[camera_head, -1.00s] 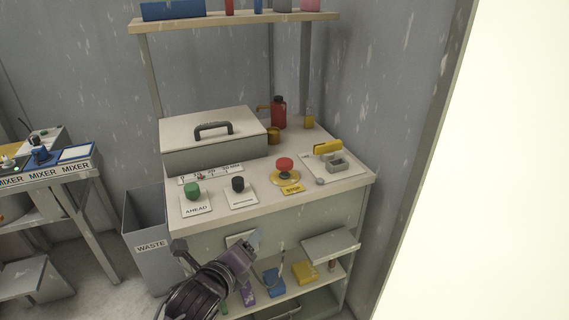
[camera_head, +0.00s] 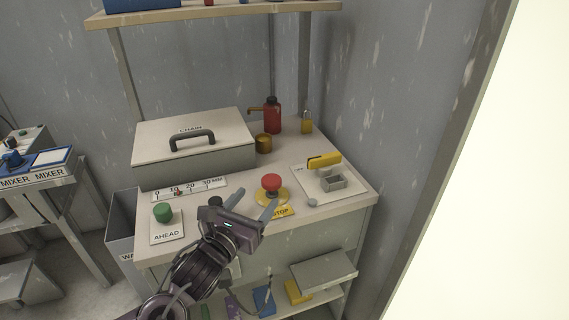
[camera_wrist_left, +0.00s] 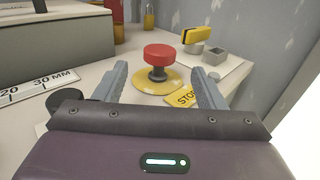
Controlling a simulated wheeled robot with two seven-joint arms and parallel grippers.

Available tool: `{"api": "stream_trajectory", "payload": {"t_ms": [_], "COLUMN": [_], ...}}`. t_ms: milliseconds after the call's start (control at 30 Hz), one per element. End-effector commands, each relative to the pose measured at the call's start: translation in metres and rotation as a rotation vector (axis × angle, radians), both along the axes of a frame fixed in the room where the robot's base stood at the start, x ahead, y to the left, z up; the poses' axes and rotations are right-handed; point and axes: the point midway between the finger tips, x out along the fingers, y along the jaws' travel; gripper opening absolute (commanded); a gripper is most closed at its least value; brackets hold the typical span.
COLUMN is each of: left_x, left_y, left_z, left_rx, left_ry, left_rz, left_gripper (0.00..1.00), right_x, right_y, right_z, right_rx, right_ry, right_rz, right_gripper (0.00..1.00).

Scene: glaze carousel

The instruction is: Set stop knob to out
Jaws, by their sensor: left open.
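The stop knob (camera_head: 271,182) is a red mushroom knob on a dark stem over a round yellow plate (camera_head: 284,199), near the front right of the worktop. A yellow STOP label (camera_head: 283,212) lies in front of it. My left gripper (camera_head: 253,203) is open, just in front of and to the left of the knob. In the left wrist view the red knob (camera_wrist_left: 160,55) stands beyond and between the two grey fingertips (camera_wrist_left: 161,80), with nothing held. The fingers look apart from the knob. My right gripper is not in view.
A green knob (camera_head: 163,212) sits on an AHEAD plate; a black knob (camera_head: 215,202) is partly hidden behind my gripper. A grey CHAIN box (camera_head: 200,155), a red bottle (camera_head: 272,116) and a tray with a yellow-handled item (camera_head: 323,161) surround the stop knob. A wall rises at right.

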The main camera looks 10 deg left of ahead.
Motion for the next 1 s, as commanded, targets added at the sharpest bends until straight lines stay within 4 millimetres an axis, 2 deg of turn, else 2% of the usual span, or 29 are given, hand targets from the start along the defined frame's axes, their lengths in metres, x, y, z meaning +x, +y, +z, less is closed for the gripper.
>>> {"api": "stream_trajectory", "payload": {"t_ms": [167,600,767,1000], "left_x": [0.006,0.068,0.076,0.077], "left_y": [-0.001,-0.013,-0.015,-0.015], "left_z": [0.000,0.000,0.000,-0.001], "left_rx": [-0.001,-0.003,-0.003,-0.002], "left_ry": [-0.001,0.000,0.002,0.002], "left_rz": [0.000,0.001,0.000,0.000], "left_gripper": [0.64,0.64,0.64,0.64], "right_x": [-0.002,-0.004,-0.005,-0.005], "right_y": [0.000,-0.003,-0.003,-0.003], "right_z": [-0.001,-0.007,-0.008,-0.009], "right_rx": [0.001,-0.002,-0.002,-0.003], "right_ry": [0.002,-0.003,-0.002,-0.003], "right_rz": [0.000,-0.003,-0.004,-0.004], "right_gripper": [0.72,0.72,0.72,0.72]}}
